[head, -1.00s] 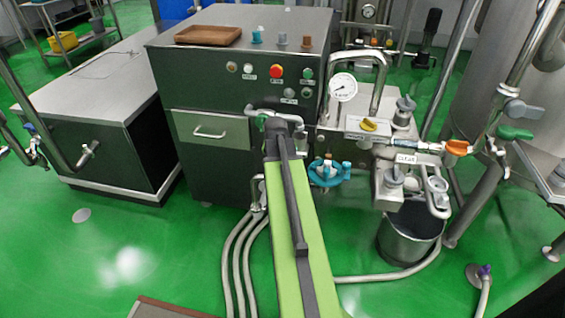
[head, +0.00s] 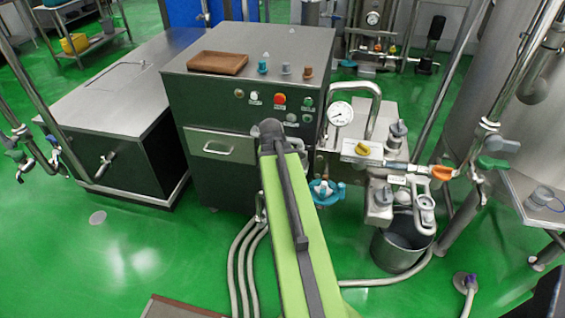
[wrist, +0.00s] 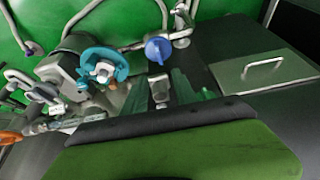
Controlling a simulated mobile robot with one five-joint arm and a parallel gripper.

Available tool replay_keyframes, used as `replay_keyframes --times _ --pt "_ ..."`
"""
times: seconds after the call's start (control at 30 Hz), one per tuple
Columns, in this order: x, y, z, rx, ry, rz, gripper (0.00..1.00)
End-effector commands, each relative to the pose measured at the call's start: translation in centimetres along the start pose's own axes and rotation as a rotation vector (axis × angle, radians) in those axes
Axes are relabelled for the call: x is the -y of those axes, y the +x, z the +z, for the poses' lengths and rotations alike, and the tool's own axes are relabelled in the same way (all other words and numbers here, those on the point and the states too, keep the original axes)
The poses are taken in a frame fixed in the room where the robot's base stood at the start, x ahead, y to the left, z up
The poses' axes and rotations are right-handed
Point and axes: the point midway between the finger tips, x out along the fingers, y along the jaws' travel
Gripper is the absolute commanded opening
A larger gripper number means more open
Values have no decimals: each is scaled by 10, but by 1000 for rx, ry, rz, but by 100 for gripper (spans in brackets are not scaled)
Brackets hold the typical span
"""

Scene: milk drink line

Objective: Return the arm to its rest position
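My arm (head: 294,225) shows in the head view as a light green link with a dark bar along its top. It reaches forward from the bottom edge, and its dark far end (head: 268,129) stands in front of the dark control cabinet. My gripper is hidden behind this link in the head view. I see nothing held.
The cabinet (head: 225,108) carries a brown tray (head: 218,62) and has a drawer (head: 220,145). Right of the arm are a teal clamp (head: 326,190), pipework with an orange-handled valve (head: 441,173), and a bucket (head: 401,243). Hoses (head: 246,265) lie on the floor. Green floor at left is open.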

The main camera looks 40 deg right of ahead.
Motion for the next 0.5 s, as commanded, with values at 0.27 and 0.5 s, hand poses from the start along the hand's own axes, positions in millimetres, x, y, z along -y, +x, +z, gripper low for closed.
replay_keyframes --times 0.27,0.5 --pt "0 0 0 0 0 0 34" --pt "6 -1 2 0 -9 -4 34"
